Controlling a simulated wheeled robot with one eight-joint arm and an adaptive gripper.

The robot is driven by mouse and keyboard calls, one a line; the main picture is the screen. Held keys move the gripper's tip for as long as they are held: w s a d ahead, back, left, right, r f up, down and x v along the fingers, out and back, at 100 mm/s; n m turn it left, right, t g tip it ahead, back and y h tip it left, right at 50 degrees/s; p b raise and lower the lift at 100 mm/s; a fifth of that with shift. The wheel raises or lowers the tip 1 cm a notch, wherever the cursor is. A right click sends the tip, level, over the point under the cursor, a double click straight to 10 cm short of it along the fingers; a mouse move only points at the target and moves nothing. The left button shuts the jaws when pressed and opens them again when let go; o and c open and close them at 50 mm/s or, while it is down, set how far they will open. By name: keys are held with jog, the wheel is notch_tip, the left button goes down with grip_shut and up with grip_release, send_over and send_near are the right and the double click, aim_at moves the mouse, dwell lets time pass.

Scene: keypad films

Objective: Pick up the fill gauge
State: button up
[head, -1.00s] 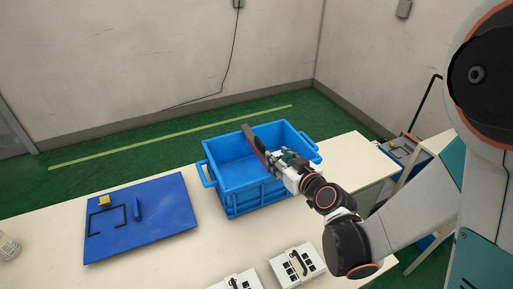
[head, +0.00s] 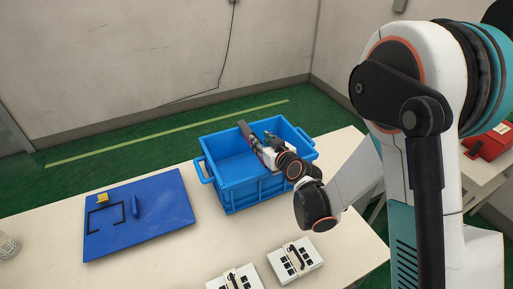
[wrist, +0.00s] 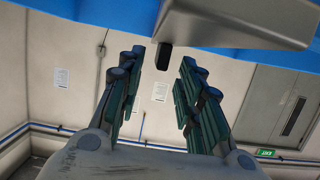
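The fill gauge appears to be the long grey bar (head: 246,132) lying across the blue crate (head: 228,189) near its middle. In the wrist view, a grey block (wrist: 240,22) with a short black post (wrist: 164,56) stands in front of the blue crate wall and looks like the same thing. My gripper (head: 267,138) is beside the bar, over the crate. In the wrist view, my gripper's fingers (wrist: 162,75) are spread, with the black post between the tips and no clear contact. The bar's near end is partly hidden by my gripper.
A blue board (head: 160,223) with a yellow block (head: 102,198) lies at left on the table (head: 50,253). Two white keypad boxes (head: 298,262) (head: 235,280) sit at the front. A jar (head: 8,246) stands at the far left. The table between board and boxes is clear.

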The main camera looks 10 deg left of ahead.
jog(key=shift+x, duration=1.15)
grip_shut()
